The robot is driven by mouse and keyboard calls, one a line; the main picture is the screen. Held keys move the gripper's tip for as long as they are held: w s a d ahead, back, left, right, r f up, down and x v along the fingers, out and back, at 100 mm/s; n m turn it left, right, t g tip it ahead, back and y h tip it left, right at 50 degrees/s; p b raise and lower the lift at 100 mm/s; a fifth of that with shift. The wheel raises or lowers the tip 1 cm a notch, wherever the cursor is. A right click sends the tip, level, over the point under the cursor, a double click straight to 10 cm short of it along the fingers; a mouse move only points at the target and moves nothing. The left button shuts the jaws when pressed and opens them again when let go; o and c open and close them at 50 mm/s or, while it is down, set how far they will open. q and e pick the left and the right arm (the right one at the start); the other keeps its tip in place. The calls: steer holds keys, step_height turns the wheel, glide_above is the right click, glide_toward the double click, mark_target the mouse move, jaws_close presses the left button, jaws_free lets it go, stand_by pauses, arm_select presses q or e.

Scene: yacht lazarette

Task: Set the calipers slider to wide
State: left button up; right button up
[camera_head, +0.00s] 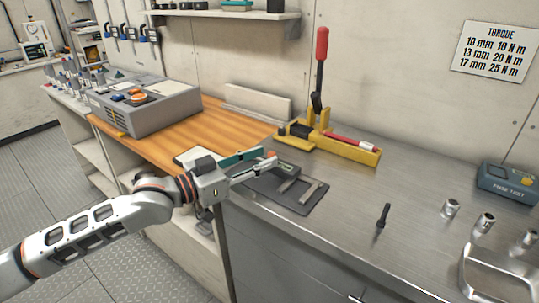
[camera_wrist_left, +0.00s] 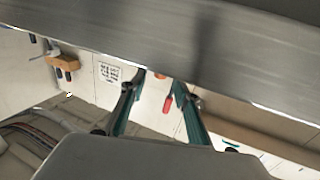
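Grey calipers (camera_head: 289,184) lie on a dark mat (camera_head: 262,187) near the front edge of the steel bench. My left gripper (camera_head: 270,156) reaches in from the left, with its teal fingers at the calipers' back left end and partly covering it. I cannot tell whether it touches them. In the left wrist view the gripper's two fingers (camera_wrist_left: 158,78) stand apart with nothing held between them. The slider's exact position is too small to tell. My right gripper is not in view.
A yellow press with a red-handled lever (camera_head: 321,60) stands behind the mat. A grey case (camera_head: 145,110) sits on the wooden top at left. A dark bolt (camera_head: 383,217), several sockets (camera_head: 451,207) and a blue tester (camera_head: 508,181) are at right. Bare steel separates the mat and bolt.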

arm_select(q)
steer(key=v, duration=0.8)
steer(key=shift+s+a, duration=0.2)
steer(key=shift+a, duration=0.05)
